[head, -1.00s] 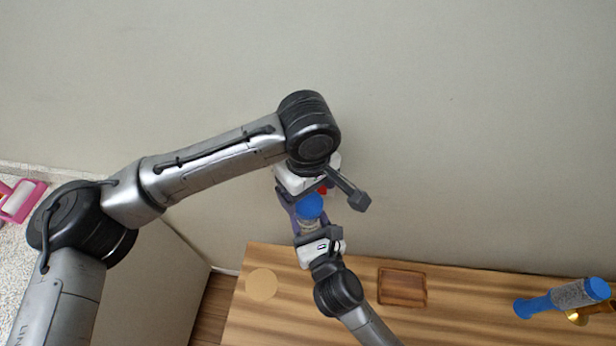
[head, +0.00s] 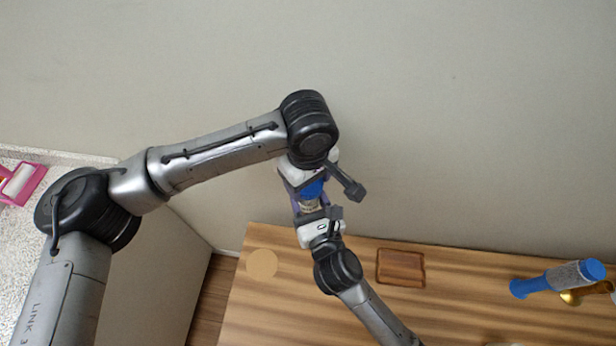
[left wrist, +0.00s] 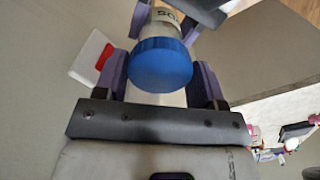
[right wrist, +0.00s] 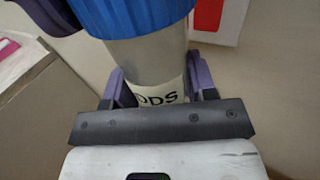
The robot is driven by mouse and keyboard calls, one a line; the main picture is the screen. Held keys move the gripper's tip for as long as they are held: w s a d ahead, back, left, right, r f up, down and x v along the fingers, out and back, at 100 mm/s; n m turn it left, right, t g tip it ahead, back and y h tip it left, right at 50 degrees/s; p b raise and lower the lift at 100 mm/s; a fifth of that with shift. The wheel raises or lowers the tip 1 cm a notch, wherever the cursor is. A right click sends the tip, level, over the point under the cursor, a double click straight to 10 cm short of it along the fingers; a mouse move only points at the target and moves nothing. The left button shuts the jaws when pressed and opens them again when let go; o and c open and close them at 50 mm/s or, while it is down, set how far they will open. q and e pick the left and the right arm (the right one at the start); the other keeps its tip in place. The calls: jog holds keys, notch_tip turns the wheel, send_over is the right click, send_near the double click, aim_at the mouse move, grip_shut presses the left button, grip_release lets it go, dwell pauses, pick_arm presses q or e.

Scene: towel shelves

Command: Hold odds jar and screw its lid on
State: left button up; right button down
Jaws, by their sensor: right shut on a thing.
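The odds jar (right wrist: 148,58) is a clear, greyish cylinder with a white label reading "ODS" in part. It also shows in the head view (head: 309,207). My right gripper (right wrist: 155,90) is shut on the jar around its label and holds it above the table. The blue ribbed lid (left wrist: 161,64) sits at the jar's mouth; how tightly it is seated cannot be told. My left gripper (left wrist: 160,85) has its purple fingers on either side of the lid, with gaps visible, so it looks open. In the head view the lid (head: 312,189) is partly covered by the left gripper.
The wooden table (head: 300,315) holds a small brown tray (head: 401,267) and a pale round disc (head: 262,263). A blue-ended grey cylinder (head: 572,276) and a gold-coloured part (head: 573,297) are at right. The wall stands close behind the arms.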

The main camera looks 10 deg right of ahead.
pick_arm(q)
jog(key=c, duration=0.5)
jog(key=m, duration=1.3)
jog(key=shift+m, duration=0.4)
jog(key=m, duration=0.3)
jog(key=shift+m, duration=0.4)
jog(key=m, duration=1.1)
jog(key=shift+m, duration=0.4)
jog(key=m, duration=0.4)
jog(key=shift+f+m, duration=0.1)
jog(key=shift+m, duration=0.3)
jog(key=o, duration=1)
jog(key=shift+r, duration=2.3)
